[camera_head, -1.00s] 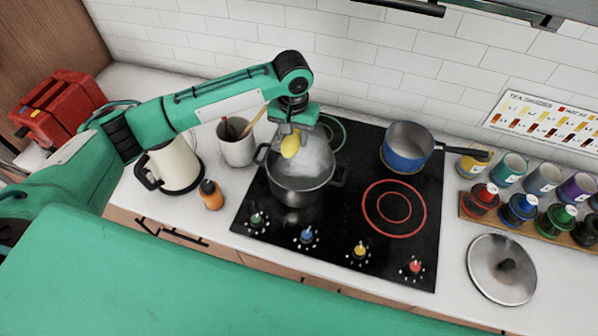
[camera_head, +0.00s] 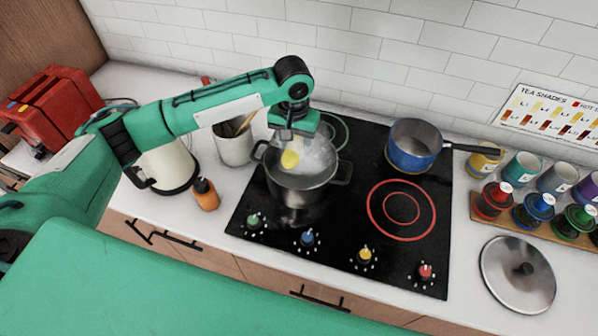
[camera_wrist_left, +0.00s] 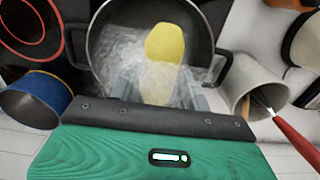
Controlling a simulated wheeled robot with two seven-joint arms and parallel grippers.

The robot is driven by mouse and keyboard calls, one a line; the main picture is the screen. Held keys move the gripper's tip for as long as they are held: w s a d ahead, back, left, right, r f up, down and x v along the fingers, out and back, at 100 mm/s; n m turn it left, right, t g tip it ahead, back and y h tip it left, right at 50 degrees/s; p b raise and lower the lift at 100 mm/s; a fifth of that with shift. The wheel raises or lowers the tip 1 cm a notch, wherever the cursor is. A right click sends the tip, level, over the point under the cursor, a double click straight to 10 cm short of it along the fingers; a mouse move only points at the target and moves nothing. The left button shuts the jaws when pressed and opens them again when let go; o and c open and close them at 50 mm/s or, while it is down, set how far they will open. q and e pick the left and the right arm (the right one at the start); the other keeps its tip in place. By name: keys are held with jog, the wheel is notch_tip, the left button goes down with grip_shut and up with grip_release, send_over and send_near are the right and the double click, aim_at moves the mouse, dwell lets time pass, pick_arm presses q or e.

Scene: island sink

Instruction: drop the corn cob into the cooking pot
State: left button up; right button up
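The corn cob (camera_head: 290,159) is yellow and hangs below my left gripper (camera_head: 292,138), over the mouth of the cooking pot. My left gripper is shut on the cob. The left wrist view shows the yellow end of the cob (camera_wrist_left: 165,43), with the fingers (camera_wrist_left: 160,87) on both sides of its paler part. Steam blurs the fingers and that part of the cob. The cooking pot (camera_head: 299,195) is grey metal with two side handles, open on the stove's left side; the wrist view shows its rim (camera_wrist_left: 92,40). My right gripper is not in view.
A blue saucepan (camera_head: 411,155) stands on the black stove (camera_head: 345,245), right of the pot. A utensil holder (camera_head: 233,148), a white kettle (camera_head: 170,168) and an orange bottle (camera_head: 206,195) stand left.

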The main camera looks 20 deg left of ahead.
pick_arm(q)
jog(key=shift+o, duration=1.4)
jog(key=shift+r, duration=0.1)
notch_tip(320, 180, up, 14)
jog(key=b, duration=0.3)
jog(key=shift+b, duration=0.3)
jog(key=shift+s+f, duration=0.1)
jog(key=shift+f, duration=0.15)
